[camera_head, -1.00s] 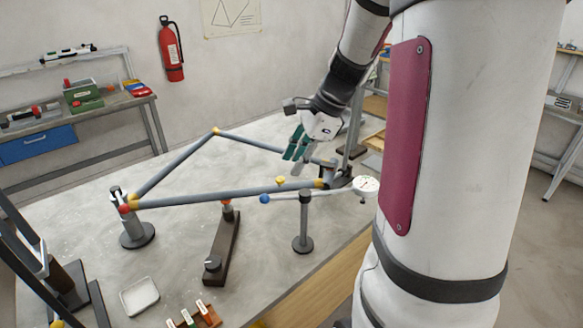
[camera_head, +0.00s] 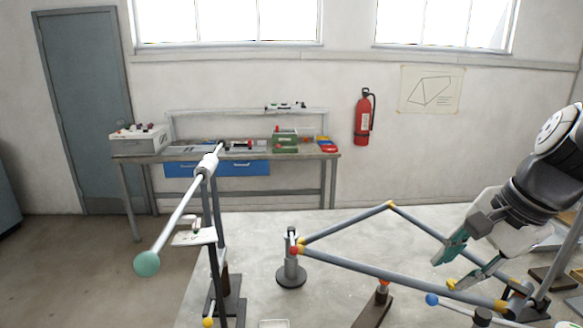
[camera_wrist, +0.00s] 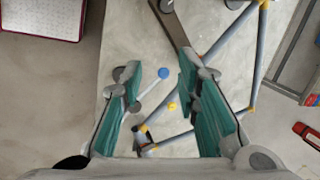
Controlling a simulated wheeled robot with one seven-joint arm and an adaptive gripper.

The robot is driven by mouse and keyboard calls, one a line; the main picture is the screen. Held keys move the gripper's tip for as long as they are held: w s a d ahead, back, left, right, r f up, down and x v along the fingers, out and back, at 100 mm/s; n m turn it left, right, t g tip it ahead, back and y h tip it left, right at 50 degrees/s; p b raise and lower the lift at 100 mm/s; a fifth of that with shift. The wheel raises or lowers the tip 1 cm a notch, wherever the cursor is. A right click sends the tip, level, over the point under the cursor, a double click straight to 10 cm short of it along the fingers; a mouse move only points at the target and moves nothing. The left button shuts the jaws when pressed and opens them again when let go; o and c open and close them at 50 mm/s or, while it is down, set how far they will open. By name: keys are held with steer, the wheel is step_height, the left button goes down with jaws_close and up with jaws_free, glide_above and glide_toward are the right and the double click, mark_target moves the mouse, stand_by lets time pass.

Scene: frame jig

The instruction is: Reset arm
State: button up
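My gripper (camera_head: 462,268) is at the right of the head view, above the table by the right end of the frame. Its two teal-padded fingers are spread apart, and nothing is between them in the wrist view (camera_wrist: 166,110). The grey tube frame (camera_head: 385,274) with yellow joints stands on supports on the table. Its left corner is at a round-based post (camera_head: 291,268). In the wrist view the frame's tubes (camera_wrist: 228,38) lie below and to the right of the fingers. A blue ball (camera_head: 431,299) on a rod is just below the gripper.
The pale table (camera_head: 250,240) has bare surface behind and left of the frame. A stand with a long rod ending in a green ball (camera_head: 147,263) rises at the left. A workbench (camera_head: 225,150) and a fire extinguisher (camera_head: 363,118) are at the back wall.

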steer(key=s+a+r+n+t+h, duration=0.1)
steer(key=s+a+r+n+h, duration=0.1)
steer(key=s+a+n, duration=0.6)
steer(key=s+r+n, duration=0.1)
steer(key=s+n, duration=0.2)
steer(key=n, duration=0.3)
steer(key=shift+a+r+t, duration=0.3)
steer(key=shift+a+t, duration=0.1)
stand_by(1.5)
